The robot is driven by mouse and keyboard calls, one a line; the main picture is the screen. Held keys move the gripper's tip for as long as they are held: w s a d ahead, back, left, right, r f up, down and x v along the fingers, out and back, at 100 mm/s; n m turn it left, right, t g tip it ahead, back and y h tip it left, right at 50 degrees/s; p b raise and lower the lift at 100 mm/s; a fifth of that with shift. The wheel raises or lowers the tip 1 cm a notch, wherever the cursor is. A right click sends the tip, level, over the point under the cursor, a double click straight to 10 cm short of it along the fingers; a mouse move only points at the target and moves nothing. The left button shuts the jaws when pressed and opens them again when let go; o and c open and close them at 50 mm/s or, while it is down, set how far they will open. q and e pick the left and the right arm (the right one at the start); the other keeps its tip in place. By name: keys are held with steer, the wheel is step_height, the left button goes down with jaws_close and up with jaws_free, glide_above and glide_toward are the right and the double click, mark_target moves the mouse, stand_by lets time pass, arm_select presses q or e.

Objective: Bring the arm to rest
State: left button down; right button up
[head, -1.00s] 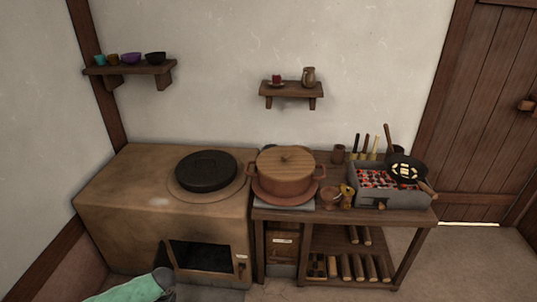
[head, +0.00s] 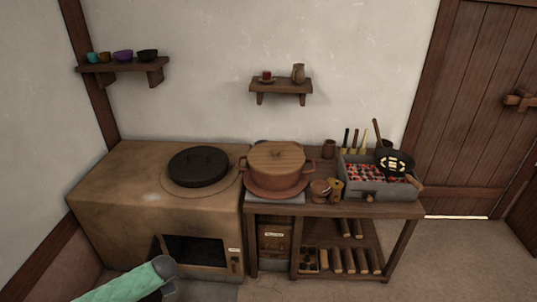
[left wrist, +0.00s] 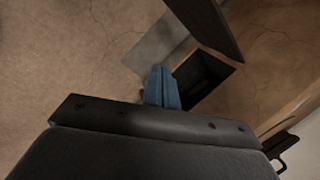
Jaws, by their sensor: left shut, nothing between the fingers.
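My left arm (head: 128,284) in its green sleeve comes in at the bottom left of the head view, in front of the clay stove (head: 105,195). Its dark grey joint (head: 164,267) is near the stove's dark front opening (head: 195,250). In the left wrist view my left gripper (left wrist: 161,72) shows blue fingers close together, shut and empty. A dark rectangular opening (left wrist: 212,74) lies just beyond them. Whether the fingers touch anything there I cannot tell. My right gripper is in neither view.
The stove carries a black lid (head: 199,165). Beside it a wooden table (head: 400,211) holds a lidded clay pot (head: 277,168), a charcoal grill (head: 385,190) and a pan (head: 394,161). Firewood (head: 348,262) lies below. Two wall shelves hold cups. Floor (head: 455,262) at right is clear.

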arm_select(q)
steer(key=w+d+r+n+t+h, duration=0.1)
steer(key=w+d+r+n+t, duration=0.2)
steer(key=d, duration=0.5)
steer(key=s+d+n+h, duration=0.1)
steer(key=s+d+n, duration=0.15)
steer(key=d, duration=0.35)
steer(key=s+d+f+n+g, duration=0.1)
steer(key=s+d+f, duration=0.2)
steer(key=s, duration=0.7)
steer(key=s+d+f+n+g+h, duration=0.1)
steer(key=s+d+f, duration=0.2)
steer(key=s+f, duration=0.3)
steer(key=s+d+f+n+g, duration=0.1)
steer(key=s+f, duration=0.4)
steer(key=s, duration=1)
steer(key=d+g, duration=0.1)
steer(key=d, duration=0.1)
steer(key=shift+s+d+f+h, duration=0.25)
steer(key=shift+s+d+h, duration=0.1)
steer(key=shift+d+h, duration=0.05)
steer(key=shift+n, duration=0.25)
steer(key=shift+w+d, duration=0.1)
